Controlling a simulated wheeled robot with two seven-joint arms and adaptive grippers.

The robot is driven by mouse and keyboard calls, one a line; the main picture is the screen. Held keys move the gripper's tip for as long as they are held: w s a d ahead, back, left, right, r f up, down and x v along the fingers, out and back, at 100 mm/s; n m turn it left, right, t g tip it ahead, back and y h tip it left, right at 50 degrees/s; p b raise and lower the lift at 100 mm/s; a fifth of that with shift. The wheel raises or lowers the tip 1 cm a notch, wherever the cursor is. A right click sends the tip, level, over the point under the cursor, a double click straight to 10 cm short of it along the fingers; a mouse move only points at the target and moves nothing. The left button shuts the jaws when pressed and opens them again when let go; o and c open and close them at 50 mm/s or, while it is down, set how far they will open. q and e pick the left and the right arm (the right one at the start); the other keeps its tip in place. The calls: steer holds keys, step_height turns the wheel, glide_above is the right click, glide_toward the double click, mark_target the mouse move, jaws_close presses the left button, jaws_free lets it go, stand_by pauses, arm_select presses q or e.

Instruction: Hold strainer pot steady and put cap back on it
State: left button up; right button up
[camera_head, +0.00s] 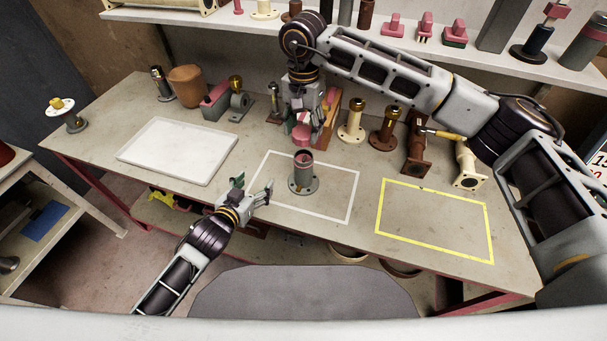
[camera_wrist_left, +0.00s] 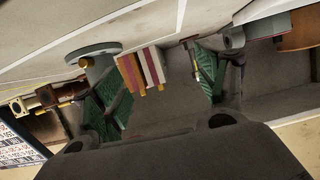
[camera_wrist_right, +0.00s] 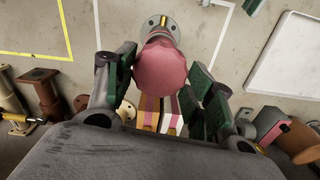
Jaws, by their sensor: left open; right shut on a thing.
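The strainer pot (camera_head: 304,176), a grey cylinder with a round bolted flange and a reddish open top, stands upright inside the white outline. Its grey flange also shows in the left wrist view (camera_wrist_left: 95,50), beyond one finger. My left gripper (camera_head: 254,187) is open and empty, low beside the pot on its left, apart from it. My right gripper (camera_head: 302,127) is shut on the pink cap (camera_wrist_right: 162,65), held above and slightly behind the pot's top. The cap hides part of the pot in the right wrist view, where the flange (camera_wrist_right: 160,25) shows behind it.
A white tray (camera_head: 180,150) lies to the left. A yellow outline (camera_head: 435,218) on the right encloses bare bench. Several pipe fittings and a striped block (camera_head: 328,120) stand along the back, close to my right gripper. A shelf (camera_head: 400,52) with more parts runs above.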

mark_target(297, 169)
arm_select(q)
steer(key=shift+w+d+r+m+t+h, duration=0.2)
steer(key=shift+d+r+m+t+h, duration=0.15)
steer(key=shift+d+h, duration=0.35)
steer(key=shift+d+r+m+h, duration=0.2)
steer(key=shift+d+m+h, duration=0.1)
steer(key=shift+d+h, duration=0.2)
steer(key=shift+d+r+m+h, duration=0.25)
steer(key=shift+d+h, duration=0.1)
steer(key=shift+h, duration=0.15)
steer(key=h, duration=0.1)
steer(key=s+d+m+h, duration=0.1)
steer(key=shift+d+r+h, duration=0.2)
steer(key=shift+d+h, duration=0.1)
steer(key=shift+s+d+r+m+g+h, duration=0.1)
steer(key=shift+s+d+m+g+h, duration=0.15)
steer(key=shift+s+d+m+h, duration=0.25)
steer(key=shift+s+d+r+m+g+h, duration=0.1)
steer(key=shift+s+d+m+g+h, duration=0.15)
steer(key=shift+m+h, duration=0.35)
steer(key=shift+x, duration=5.95)
